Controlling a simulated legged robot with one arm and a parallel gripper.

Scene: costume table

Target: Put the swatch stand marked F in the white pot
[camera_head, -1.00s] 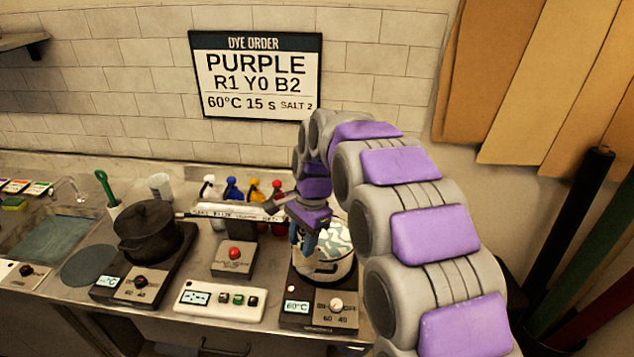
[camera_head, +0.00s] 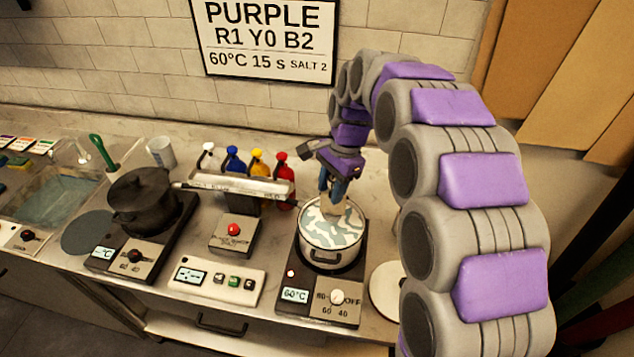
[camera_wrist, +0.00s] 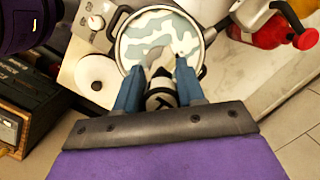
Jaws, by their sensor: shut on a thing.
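The white pot (camera_head: 332,240) stands on the right hot plate, with a pale and grey-green patterned surface inside its rim. It also shows in the wrist view (camera_wrist: 125,60). My gripper (camera_head: 340,194) is above the pot, pointing down, with its blue fingers shut on a small stand (camera_wrist: 161,98). The stand has a dark and white end bearing a mark between the fingers; I cannot read the letter surely. Its pale lower part (camera_head: 335,207) reaches down over the pot's opening. I cannot tell whether it touches the contents.
A black pot (camera_head: 145,200) sits on the left hot plate. A red-button box (camera_head: 234,234) and a white control panel (camera_head: 216,281) lie between the plates. Several coloured bottles (camera_head: 259,173) stand behind a pale bar (camera_head: 240,184). A round white disc (camera_head: 386,290) lies right of the pot.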

